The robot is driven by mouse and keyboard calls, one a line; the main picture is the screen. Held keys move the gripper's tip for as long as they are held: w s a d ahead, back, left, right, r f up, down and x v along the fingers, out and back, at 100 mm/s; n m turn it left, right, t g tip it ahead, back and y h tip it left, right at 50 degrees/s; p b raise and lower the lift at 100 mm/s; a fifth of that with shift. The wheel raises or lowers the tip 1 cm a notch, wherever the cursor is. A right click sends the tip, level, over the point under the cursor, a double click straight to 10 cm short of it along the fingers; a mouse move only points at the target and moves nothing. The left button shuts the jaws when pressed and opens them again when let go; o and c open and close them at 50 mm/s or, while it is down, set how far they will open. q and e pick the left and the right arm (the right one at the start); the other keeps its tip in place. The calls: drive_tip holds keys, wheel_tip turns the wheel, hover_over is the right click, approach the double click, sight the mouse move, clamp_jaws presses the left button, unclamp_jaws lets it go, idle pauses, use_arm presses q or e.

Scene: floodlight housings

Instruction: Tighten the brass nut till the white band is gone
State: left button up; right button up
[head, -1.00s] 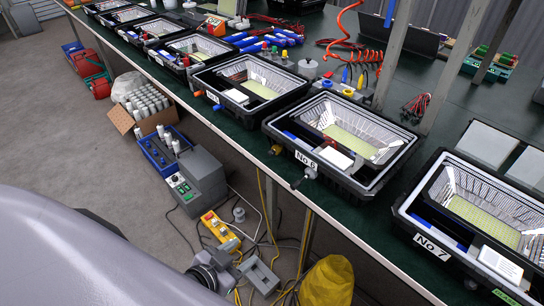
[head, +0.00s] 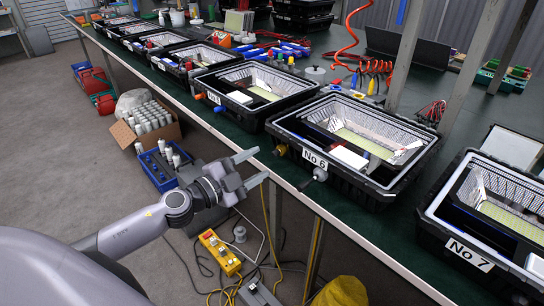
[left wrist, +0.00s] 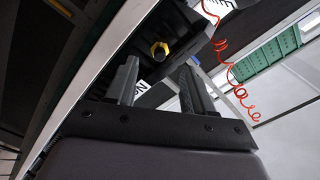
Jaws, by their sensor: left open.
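The brass nut (head: 280,150) sits on the front left wall of the black floodlight housing labelled No 6 (head: 374,188). In the left wrist view, the brass nut (left wrist: 159,50) shows nearly end-on, with a dark centre, beyond the fingers. I cannot make out a white band in either view. My left gripper (head: 261,164) is open and empty, just left of the nut and apart from it, its fingers pointing toward the housing. In the left wrist view, the left gripper (left wrist: 158,72) has the nut between and beyond its fingertips. My right gripper is not in view.
A grey gland (head: 320,174) with a dark stub sticks out of the same housing, right of the nut. The table's pale front edge (head: 243,146) runs close by the gripper. Housing No 7 (head: 470,254) stands to the right. Cables and a yellow box (head: 220,252) lie below.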

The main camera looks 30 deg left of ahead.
sight(273, 155)
use_arm(q)
drive_tip(key=shift+x, duration=2.8)
clamp_jaws()
